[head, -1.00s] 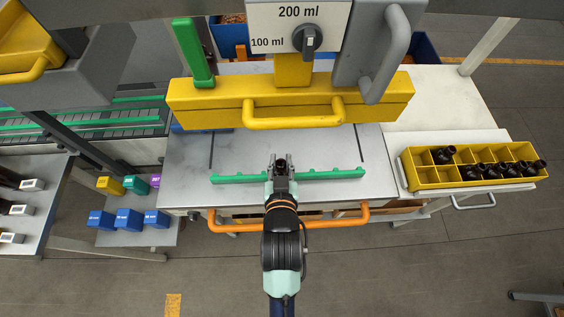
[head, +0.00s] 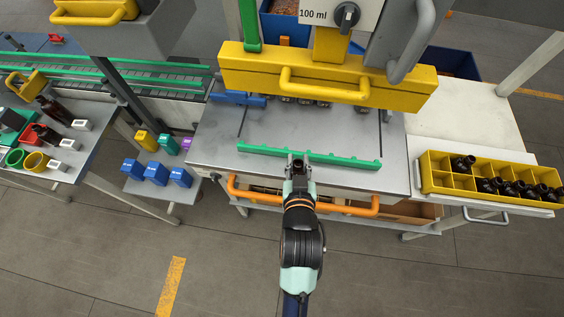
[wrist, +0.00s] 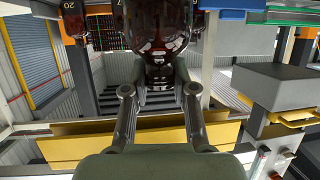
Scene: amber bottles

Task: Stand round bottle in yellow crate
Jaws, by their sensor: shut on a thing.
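My gripper (head: 298,160) is in the middle of the head view, in front of the green notched rail. It is shut on a dark amber round bottle; the bottle's dark neck (head: 298,156) shows between the fingers. In the wrist view the glossy round bottle (wrist: 160,40) fills the top middle, between the fingers (wrist: 157,92). Its lower part is hidden in the head view. The yellow crate (head: 432,183) stands at the right, well apart from my gripper. It has compartments; several dark bottles (head: 508,187) stand in its front row and one (head: 462,163) in its back row.
The green rail (head: 340,160) lies along the worktable's front. A yellow press bar (head: 250,65) hangs over the table. An orange handle (head: 250,192) runs along the table's front edge. Blue boxes (head: 156,172) stand at the left. Floor in front is open.

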